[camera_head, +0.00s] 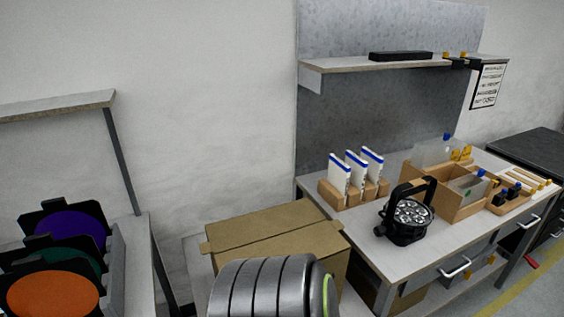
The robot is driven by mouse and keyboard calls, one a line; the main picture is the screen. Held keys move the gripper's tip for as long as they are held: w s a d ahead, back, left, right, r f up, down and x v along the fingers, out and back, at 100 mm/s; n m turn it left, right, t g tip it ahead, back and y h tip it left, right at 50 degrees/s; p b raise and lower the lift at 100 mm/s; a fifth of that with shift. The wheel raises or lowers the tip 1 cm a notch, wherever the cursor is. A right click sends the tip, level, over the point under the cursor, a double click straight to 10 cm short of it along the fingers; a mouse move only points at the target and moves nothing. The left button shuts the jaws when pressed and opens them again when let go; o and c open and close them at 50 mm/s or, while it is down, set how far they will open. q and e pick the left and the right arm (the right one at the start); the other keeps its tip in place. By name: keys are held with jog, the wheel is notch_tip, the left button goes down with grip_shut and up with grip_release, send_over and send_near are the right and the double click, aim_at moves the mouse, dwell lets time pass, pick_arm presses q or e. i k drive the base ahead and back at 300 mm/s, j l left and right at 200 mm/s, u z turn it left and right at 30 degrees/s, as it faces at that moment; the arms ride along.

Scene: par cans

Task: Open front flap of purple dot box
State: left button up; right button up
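A tan cardboard box (262,226) stands at the bottom centre, beside the workbench. Its top flaps lie about flat, with a long seam between them and small tabs at the two ends. No purple dot shows on the parts of the box in view. A grey ribbed cylinder with a green ring, which looks like part of my arm, covers much of the box's front side and the front flap's lower area. Neither of my grippers is in view.
A workbench (315,190) at right holds a black par can (407,212), white-and-blue packets (356,172) in a wooden holder and wooden trays (455,205). At left, a rack holds purple (72,229), green and orange filters in black frames. Another box sits below the bench.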

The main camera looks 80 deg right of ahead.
aim_at(323, 240)
jog(key=z, duration=1.9)
